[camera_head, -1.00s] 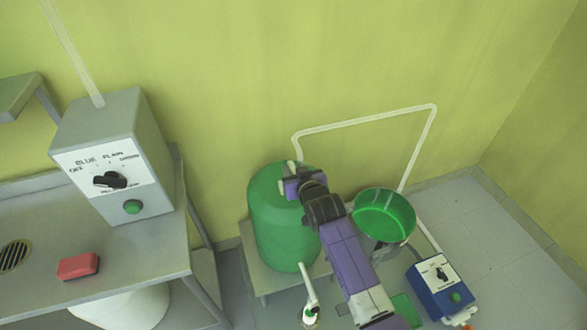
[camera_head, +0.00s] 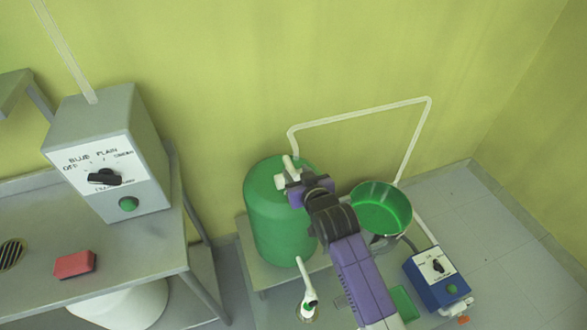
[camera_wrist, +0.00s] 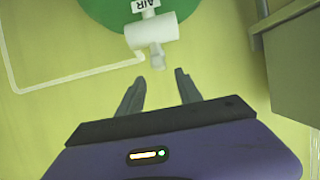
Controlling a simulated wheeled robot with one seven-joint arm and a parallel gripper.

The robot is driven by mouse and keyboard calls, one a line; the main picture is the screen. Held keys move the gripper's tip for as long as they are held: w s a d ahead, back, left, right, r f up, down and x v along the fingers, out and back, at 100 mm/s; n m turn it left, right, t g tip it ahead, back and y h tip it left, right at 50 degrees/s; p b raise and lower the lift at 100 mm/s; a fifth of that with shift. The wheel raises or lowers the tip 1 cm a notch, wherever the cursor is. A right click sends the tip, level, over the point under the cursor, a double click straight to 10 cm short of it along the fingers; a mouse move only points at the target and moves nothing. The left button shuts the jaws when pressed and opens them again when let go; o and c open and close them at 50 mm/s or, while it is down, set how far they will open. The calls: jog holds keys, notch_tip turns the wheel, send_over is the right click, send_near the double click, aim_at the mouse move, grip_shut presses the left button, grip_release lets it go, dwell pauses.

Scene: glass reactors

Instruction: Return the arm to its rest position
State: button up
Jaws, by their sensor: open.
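My gripper (camera_wrist: 158,85) is open and empty in the wrist view, its two dark fingers spread apart. Just beyond the fingertips is a white valve fitting (camera_wrist: 152,31) with an "AIR" label, on top of the green tank (camera_wrist: 95,8). In the head view my purple and dark arm reaches up from the bottom, and its end lies over the upper right of the green tank (camera_head: 275,225). The fingers are mostly hidden there by my wrist. The white fitting (camera_head: 290,168) shows just behind my wrist.
At left, a bench (camera_head: 130,255) bears a grey switch box (camera_head: 105,165) and a red block (camera_head: 75,265). A white pipe (camera_head: 360,115) runs along the wall.

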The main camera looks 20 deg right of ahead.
jog(key=shift+s+r, duration=0.2)
jog(key=shift+s, duration=0.15)
dwell(0.3)
jog(key=s+r+t, duration=0.3)
jog(key=s+r, duration=0.1)
jog(key=r, duration=0.3)
jog(key=s+r+g, duration=0.1)
jog(key=s+r, duration=0.1)
jog(key=s, duration=4.1)
jog(key=shift+s, duration=0.2)
jog(key=shift+r, duration=0.1)
